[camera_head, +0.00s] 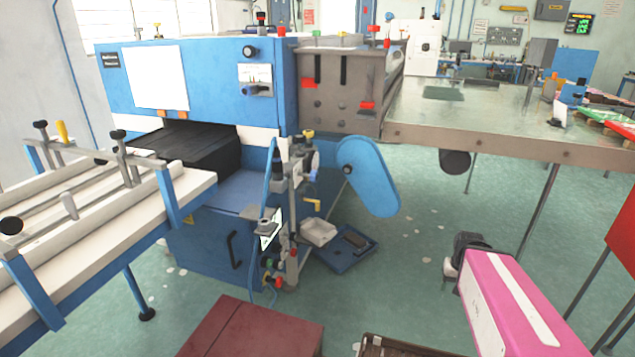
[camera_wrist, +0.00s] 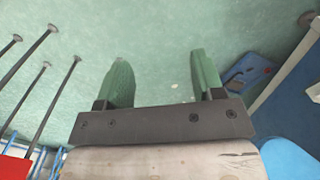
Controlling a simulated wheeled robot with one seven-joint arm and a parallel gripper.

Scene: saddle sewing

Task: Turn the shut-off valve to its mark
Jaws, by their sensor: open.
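In the head view, a vertical stand of pipes and fittings (camera_head: 291,200) rises at the front corner of the blue machine. Bare floor lies beyond the fingertips. The valve is not visible in the wrist view, and the gripper is apart from it.
The blue machine (camera_head: 215,90) stands behind the pipe stand, with a rounded blue guard (camera_head: 369,176) to the right. A blue tray (camera_head: 345,250) lies on the floor; it also shows in the wrist view (camera_wrist: 250,72). A dark red box (camera_head: 255,330) stands in front.

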